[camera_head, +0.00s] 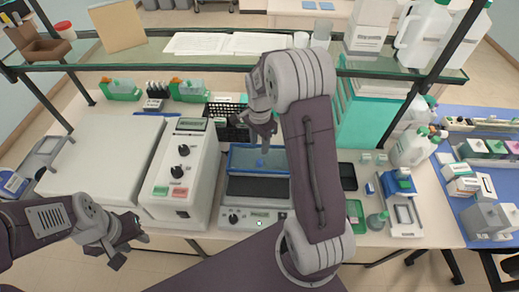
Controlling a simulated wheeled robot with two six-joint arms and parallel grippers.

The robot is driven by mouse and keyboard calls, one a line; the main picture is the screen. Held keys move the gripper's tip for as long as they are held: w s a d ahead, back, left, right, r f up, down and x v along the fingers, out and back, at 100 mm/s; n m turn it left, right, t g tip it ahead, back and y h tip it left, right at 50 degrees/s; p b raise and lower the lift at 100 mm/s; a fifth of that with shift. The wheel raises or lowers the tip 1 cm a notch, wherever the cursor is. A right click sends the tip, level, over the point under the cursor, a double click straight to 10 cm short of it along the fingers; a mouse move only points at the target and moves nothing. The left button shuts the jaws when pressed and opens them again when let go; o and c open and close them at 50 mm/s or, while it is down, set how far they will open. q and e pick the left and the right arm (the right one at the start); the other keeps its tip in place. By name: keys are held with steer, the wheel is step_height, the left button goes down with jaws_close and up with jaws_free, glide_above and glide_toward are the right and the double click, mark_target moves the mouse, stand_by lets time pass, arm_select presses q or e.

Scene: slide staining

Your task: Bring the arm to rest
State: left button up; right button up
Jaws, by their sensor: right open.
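My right arm reaches up the middle of the camera_head view and bends over at the top. My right gripper (261,133) hangs open over the back edge of a blue-rimmed bath (238,158). Nothing shows between its fingers, though the view from above hides part of them. My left gripper (130,251) is at the lower left, in front of the bench's front edge. Its fingers are apart and empty.
A white device with black knobs (183,178) stands left of the bath, beside a large white box (100,157). A glass shelf (180,50) crosses behind my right gripper. Bottles (412,148) and a small scale (404,214) stand at right.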

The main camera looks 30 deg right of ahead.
steer(key=shift+f, duration=0.1)
stand_by(0.3)
steer(key=s+a+f+n+b, duration=0.2)
steer(key=s+a+n+b, duration=0.1)
steer(key=s+n, duration=0.4)
steer(key=s+a+f+n+t+b, duration=0.1)
steer(key=s+a+f+n+b, duration=0.2)
steer(key=s+a+n, duration=0.2)
steer(key=s+n, duration=0.2)
steer(key=n, duration=0.1)
steer(key=shift+a+b, duration=0.2)
steer(key=shift+b, duration=0.2)
steer(key=shift+s+r, duration=0.15)
steer(key=shift+s, duration=0.1)
steer(key=shift+w, duration=0.1)
